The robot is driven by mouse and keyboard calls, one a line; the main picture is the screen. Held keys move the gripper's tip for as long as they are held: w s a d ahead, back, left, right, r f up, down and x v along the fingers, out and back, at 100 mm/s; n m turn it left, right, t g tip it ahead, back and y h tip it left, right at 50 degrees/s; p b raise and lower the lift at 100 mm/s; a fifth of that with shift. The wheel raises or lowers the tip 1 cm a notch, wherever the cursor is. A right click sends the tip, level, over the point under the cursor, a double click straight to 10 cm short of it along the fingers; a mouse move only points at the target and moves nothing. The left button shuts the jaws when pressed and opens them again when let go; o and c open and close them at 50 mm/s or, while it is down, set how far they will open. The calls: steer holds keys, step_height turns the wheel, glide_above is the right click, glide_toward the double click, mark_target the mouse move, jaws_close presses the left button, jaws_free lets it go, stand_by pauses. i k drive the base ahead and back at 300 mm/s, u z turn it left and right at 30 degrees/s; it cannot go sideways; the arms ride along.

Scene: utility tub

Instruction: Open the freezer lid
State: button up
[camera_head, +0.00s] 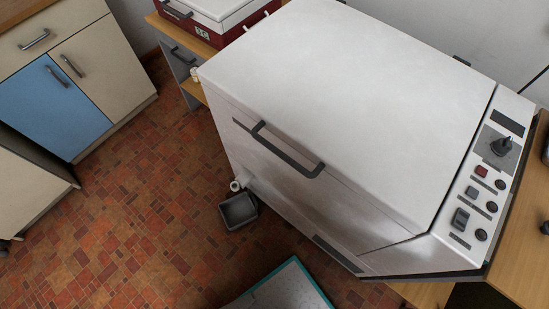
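The freezer is a large white chest (315,205) filling the middle and right of the head view. Its broad white lid (360,90) lies flat and shut on top. A dark bar handle (287,155) is fixed at the front, just below the top surface, and nothing touches it. A sloped control panel (484,185) with a dark knob and several buttons runs along the right side. My gripper is not in view.
A small grey bin (238,210) stands on the red tiled floor (140,220) by the freezer's front. A cabinet with a blue door (50,108) is at left. A red and white box (215,20) sits on a wooden-topped unit behind.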

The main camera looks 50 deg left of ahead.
mark_target(391, 116)
steer(key=u, duration=0.05)
steer(key=k, duration=0.2)
steer(key=u, duration=0.95)
